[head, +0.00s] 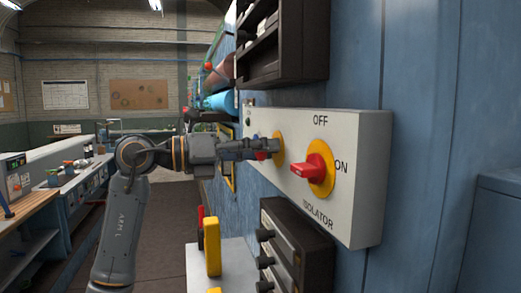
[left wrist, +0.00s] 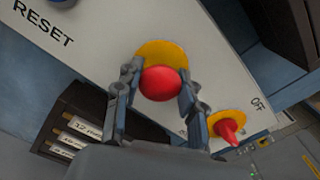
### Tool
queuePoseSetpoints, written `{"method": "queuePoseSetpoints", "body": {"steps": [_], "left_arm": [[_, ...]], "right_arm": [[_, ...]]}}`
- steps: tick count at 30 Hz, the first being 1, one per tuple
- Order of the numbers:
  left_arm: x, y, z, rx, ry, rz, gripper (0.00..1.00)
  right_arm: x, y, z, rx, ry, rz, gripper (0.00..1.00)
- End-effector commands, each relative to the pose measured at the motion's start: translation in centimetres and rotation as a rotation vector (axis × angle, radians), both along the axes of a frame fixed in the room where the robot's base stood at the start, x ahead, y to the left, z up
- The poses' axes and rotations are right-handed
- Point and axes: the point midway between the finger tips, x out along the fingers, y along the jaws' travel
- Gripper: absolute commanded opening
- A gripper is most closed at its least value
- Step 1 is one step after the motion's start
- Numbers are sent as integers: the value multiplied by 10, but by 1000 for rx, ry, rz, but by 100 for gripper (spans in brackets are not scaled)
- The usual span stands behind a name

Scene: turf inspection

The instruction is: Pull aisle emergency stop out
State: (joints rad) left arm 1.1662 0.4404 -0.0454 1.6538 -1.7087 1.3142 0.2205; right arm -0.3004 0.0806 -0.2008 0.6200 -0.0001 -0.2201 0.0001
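The aisle emergency stop is a round red button (left wrist: 161,83) on a yellow disc (left wrist: 160,53), fixed to the white panel. In the head view its yellow disc (head: 278,147) stands at the panel's far part, and the button is mostly hidden by my fingers. My left gripper (head: 272,148) reaches it from the left. In the left wrist view its two fingers (left wrist: 161,84) lie on either side of the red button and seem to touch its edges. My right gripper is in neither view.
On the same panel a red isolator knob (head: 314,168) on a yellow disc sits nearer, marked OFF and ON. A dark rack (head: 288,50) hangs above and a dark unit with knobs (head: 290,245) sits below. A yellow handle (head: 212,247) stands below my gripper. The aisle floor (head: 165,215) is clear.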

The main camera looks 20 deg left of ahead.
Motion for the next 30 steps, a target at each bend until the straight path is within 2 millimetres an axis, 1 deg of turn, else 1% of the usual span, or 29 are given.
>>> {"method": "queuePoseSetpoints", "body": {"steps": [1,2,3,4,9,15,23,24,26,27,30], "left_arm": [[0,0,0,0,0,1,16],[0,0,0,0,0,1,10],[0,0,0,0,0,1,2],[0,0,0,0,0,1,0],[0,2,0,0,0,2,0],[-9,15,-1,2,0,5,0],[-10,16,0,0,1,2,0],[-10,16,0,0,1,2,43],[-10,16,0,0,1,2,55],[-10,16,0,0,1,2,63],[-10,16,0,0,1,2,63]], "right_arm": [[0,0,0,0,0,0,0],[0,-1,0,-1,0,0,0],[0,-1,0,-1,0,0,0],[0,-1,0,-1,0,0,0],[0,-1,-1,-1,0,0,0],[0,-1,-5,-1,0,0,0],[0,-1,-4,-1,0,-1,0],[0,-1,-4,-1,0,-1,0],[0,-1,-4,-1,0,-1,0],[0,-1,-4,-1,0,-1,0],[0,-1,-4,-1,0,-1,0]]}}
